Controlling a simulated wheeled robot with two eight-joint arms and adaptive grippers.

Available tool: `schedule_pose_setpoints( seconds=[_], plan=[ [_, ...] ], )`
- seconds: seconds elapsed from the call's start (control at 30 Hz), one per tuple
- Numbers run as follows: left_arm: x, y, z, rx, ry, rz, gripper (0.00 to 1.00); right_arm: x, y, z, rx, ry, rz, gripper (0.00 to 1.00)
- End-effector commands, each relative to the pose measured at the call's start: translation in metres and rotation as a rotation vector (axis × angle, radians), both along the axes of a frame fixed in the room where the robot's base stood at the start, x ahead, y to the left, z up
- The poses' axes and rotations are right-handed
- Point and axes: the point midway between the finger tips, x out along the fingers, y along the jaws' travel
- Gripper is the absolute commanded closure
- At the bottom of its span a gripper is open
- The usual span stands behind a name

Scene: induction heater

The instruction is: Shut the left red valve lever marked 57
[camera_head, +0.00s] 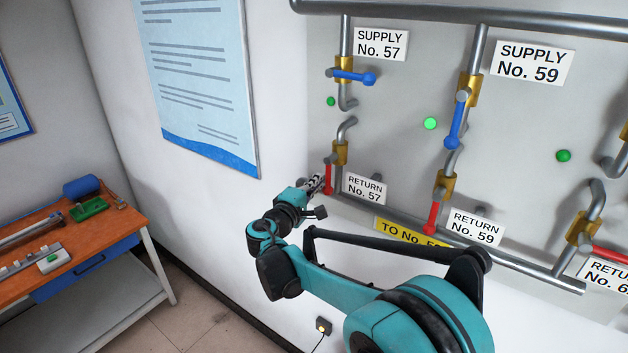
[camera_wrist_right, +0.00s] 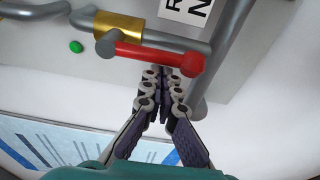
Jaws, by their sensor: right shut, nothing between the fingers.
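The red lever for RETURN No. 57 (camera_head: 328,179) hangs down below its brass valve body (camera_head: 340,152), roughly in line with the pipe. In the right wrist view the same red lever (camera_wrist_right: 150,54) lies across the picture, its round red knob at the right end. My right gripper (camera_head: 318,182) is just left of the lever in the head view. In the wrist view its closed fingertips (camera_wrist_right: 162,78) are right by the lever near the knob, with nothing held; I cannot tell whether they touch it. My left gripper is not in view.
Above is the blue SUPPLY No. 57 lever (camera_head: 355,76), set crosswise. To the right are the red RETURN No. 59 lever (camera_head: 432,217) and a horizontal lower pipe (camera_head: 520,270). The white wall is close on the left; a workbench (camera_head: 120,225) stands further left.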

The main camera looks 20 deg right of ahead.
Motion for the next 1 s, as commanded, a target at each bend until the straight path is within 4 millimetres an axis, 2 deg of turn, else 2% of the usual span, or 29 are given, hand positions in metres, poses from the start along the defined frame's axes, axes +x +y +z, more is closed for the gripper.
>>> schedule_pose_setpoints(
  seconds=[1.0],
  plan=[
    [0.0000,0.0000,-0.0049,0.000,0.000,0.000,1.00,-0.0089,-0.0055,-0.0027,-0.079,0.135,-0.002,1.00]
  ],
)
